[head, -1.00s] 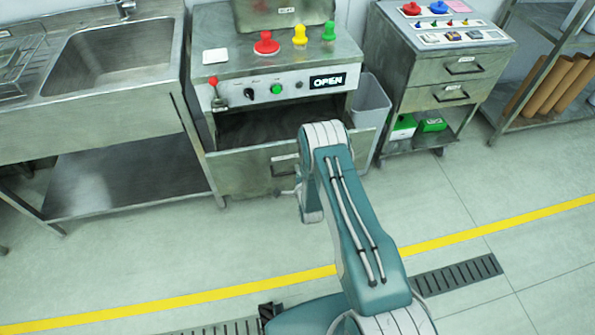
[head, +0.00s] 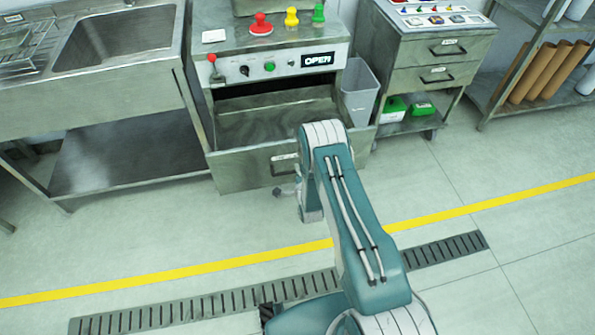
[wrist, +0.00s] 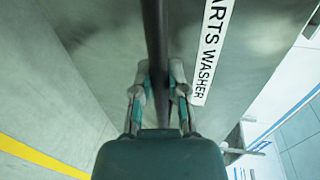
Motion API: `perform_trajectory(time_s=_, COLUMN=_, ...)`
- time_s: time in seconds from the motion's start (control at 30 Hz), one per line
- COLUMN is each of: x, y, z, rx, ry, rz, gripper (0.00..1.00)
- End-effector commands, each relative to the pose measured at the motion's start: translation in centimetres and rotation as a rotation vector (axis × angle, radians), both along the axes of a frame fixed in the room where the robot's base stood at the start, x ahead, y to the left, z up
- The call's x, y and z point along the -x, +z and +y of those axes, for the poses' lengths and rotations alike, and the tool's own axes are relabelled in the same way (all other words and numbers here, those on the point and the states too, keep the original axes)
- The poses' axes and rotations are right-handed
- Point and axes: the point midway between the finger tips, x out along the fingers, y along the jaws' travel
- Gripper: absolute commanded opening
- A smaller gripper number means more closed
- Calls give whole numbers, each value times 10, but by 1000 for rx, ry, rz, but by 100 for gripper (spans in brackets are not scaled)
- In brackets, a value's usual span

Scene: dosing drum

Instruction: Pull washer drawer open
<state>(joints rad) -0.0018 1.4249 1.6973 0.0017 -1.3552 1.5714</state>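The washer drawer (head: 235,170) is pulled well out of the steel parts washer (head: 215,42). Its wide interior shows below the control panel, which reads OPEN. The drawer handle (head: 282,168) shows partly at the front, beside my arm. In the wrist view the handle is a dark bar (wrist: 154,30) running between the two fingers of my gripper (wrist: 158,72). The fingers are closed in on the bar from both sides. The drawer front with a PARTS WASHER label (wrist: 211,45) lies behind it. In the head view my arm hides most of the gripper.
A steel sink table (head: 90,62) stands at left. A grey bin (head: 359,92) and a drawer cabinet (head: 440,60) stand at right. A lever with a red knob (head: 212,60) is on the washer's panel. The floor before the drawer is clear, with a yellow line (head: 180,276) and drain grating.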

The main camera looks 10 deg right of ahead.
Motion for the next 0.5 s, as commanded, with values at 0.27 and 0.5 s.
perform_trajectory(time_s=0.27, x=2, y=-3, z=0, rx=0, ry=0, rz=10, gripper=54)
perform_trajectory(time_s=0.5, x=5, y=-1, z=0, rx=0, ry=0, rz=7, gripper=54)
